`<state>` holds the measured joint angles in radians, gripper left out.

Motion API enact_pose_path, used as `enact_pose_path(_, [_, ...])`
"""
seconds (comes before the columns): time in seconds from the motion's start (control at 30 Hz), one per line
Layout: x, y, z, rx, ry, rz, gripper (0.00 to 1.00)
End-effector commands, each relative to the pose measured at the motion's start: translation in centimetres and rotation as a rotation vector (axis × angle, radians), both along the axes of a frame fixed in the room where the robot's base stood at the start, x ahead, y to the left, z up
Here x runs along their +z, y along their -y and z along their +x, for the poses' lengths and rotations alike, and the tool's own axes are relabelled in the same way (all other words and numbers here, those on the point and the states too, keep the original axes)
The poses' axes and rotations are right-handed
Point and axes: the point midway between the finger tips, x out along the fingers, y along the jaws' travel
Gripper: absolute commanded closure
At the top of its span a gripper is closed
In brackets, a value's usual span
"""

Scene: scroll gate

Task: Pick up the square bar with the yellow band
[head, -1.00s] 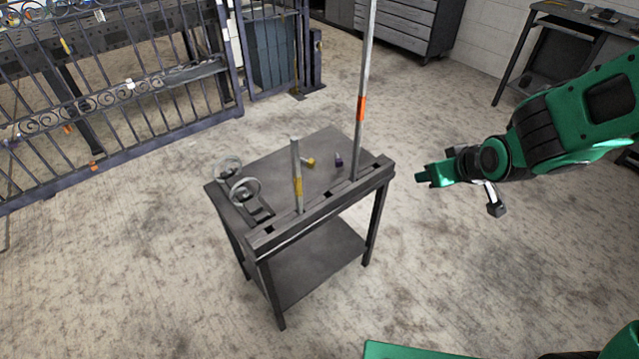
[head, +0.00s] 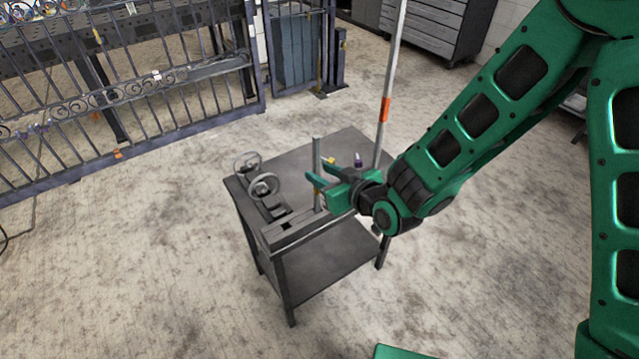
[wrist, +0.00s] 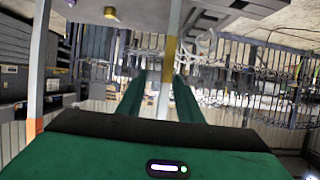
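The square bar with the yellow band (head: 317,150) stands upright in the slotted rail at the front of the small dark table (head: 290,160). My gripper (head: 322,180) is open at the bar, level with its lower part, coming from the right. In the wrist view, the bar (wrist: 164,88) runs between the two spread fingers (wrist: 160,76), with its yellow band (wrist: 170,47) showing above the fingertips. I see a gap beside the bar, so the fingers are not closed on it. In the head view, the fingers partly hide the band.
Scroll pieces (head: 262,185) lie at the table's left. A purple item (head: 358,160) lies on the tabletop. A scroll gate (head: 120,90) stands behind left.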

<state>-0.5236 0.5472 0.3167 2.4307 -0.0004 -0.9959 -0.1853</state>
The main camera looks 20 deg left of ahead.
Motion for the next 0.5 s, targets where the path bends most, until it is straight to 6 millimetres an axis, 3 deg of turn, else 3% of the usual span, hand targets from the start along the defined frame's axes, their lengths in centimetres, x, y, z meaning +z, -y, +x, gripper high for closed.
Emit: enact_pose_path(0.5, [-2.5,-4.0,2.4,-0.001,0.000,0.000,0.67])
